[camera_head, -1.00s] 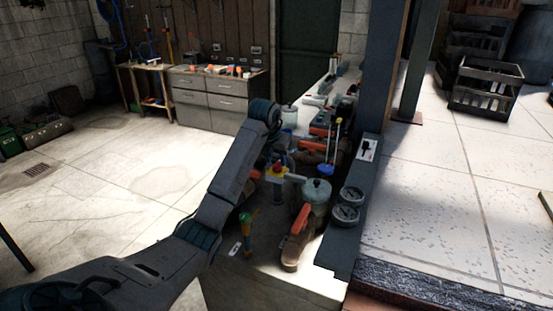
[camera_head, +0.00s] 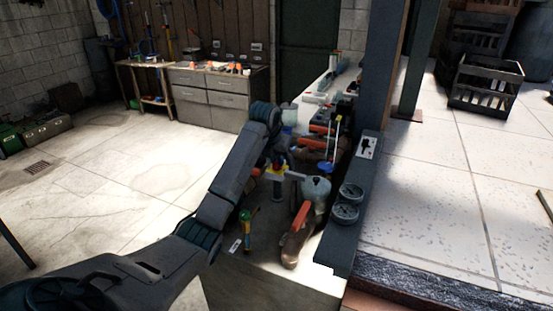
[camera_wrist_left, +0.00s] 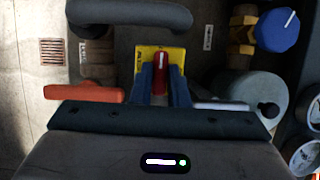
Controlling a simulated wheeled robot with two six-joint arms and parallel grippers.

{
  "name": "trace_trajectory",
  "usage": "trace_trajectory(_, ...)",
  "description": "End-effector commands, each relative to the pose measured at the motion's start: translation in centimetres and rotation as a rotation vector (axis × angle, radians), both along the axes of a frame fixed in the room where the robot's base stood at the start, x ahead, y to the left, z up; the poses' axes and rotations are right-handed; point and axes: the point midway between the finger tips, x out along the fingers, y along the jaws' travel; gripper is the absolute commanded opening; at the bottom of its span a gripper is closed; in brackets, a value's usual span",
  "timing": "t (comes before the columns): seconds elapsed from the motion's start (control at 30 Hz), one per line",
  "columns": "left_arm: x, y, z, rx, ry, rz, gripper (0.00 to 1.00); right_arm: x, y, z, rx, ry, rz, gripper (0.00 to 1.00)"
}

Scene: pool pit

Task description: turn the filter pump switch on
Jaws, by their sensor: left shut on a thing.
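The filter pump switch is a red knob (camera_wrist_left: 161,68) with a white line on a yellow plate (camera_wrist_left: 142,60). The white line runs nearly straight up in the left wrist view. My left gripper (camera_wrist_left: 160,88) is shut on the red knob, with one finger on each side of it. In the head view the yellow plate (camera_head: 283,175) shows among the pipes, just below the end of my left arm, and the gripper partly hides the knob. My right gripper is not in view.
An orange-handled valve (camera_head: 299,222), a grey-green tank (camera_head: 317,190) and two round gauges (camera_head: 347,203) stand close on the right. A blue knob (camera_wrist_left: 278,30) and an orange handle (camera_wrist_left: 84,93) flank the switch. The left floor is open.

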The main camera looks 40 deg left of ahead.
Motion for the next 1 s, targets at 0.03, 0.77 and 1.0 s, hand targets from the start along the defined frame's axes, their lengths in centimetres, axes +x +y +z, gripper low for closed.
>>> trace_trajectory(0.03,0.0,0.0,-0.1,0.0,0.002,-0.011,0.0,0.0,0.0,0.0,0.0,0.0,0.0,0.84)
trace_trajectory(0.77,0.0,0.4,-0.2,-0.002,0.004,-0.577,0.0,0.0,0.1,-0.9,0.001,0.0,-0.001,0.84)
trace_trajectory(1.0,0.1,0.5,-0.2,-0.003,0.003,-0.806,0.0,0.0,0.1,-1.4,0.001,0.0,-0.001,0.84)
